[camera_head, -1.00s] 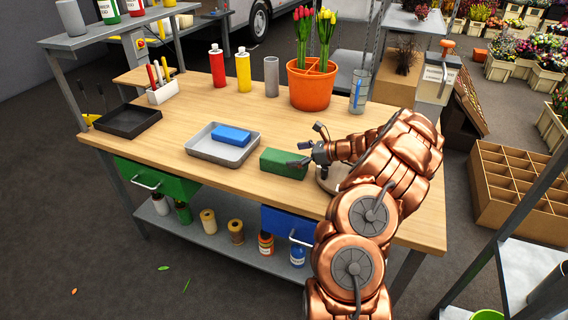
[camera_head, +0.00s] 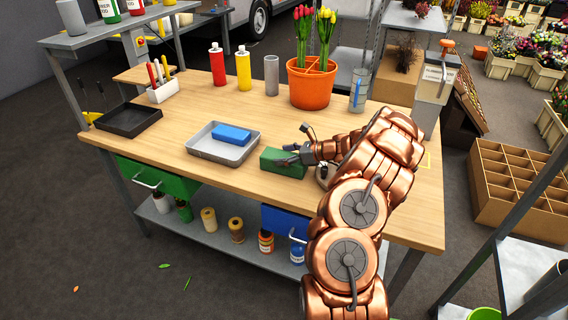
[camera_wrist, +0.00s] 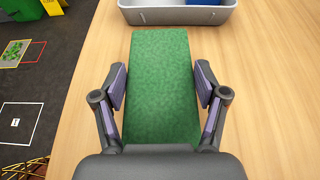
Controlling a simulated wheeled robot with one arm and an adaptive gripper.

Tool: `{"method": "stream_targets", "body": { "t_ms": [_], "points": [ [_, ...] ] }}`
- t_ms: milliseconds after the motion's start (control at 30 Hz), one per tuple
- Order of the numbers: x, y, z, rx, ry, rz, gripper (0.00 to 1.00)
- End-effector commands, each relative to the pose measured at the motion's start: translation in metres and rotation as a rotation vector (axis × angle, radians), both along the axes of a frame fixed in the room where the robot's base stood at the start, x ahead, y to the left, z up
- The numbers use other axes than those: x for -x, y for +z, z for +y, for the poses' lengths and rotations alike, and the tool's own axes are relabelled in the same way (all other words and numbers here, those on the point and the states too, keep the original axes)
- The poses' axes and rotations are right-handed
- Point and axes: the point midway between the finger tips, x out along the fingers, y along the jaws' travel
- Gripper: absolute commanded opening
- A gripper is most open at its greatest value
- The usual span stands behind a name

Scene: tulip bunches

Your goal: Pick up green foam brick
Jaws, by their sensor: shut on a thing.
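The green foam brick (camera_head: 283,163) lies on the wooden workbench, just right of the grey tray. In the wrist view the brick (camera_wrist: 160,85) runs lengthwise between the two fingers. My gripper (camera_head: 293,152) is at the brick's right end, with one finger on each long side. In the wrist view my gripper (camera_wrist: 160,92) is shut on the brick, its purple pads against the sides. The brick appears to rest on the bench top; I see no clear gap under it.
A grey tray (camera_head: 208,152) with a blue brick (camera_head: 231,134) in it is close to the green brick. An orange pot (camera_head: 311,84) of tulips and a glass jar (camera_head: 359,92) stand behind. A black tray (camera_head: 128,121) sits at the left. The bench front is clear.

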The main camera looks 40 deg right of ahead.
Motion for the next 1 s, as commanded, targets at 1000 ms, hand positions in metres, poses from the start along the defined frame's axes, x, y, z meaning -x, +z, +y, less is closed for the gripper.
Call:
{"method": "stream_targets", "body": {
  "t_ms": [1000],
  "points": [
    [0.005, 0.038, 0.026, -0.003, 0.004, -0.002, 0.48]
  ]
}}
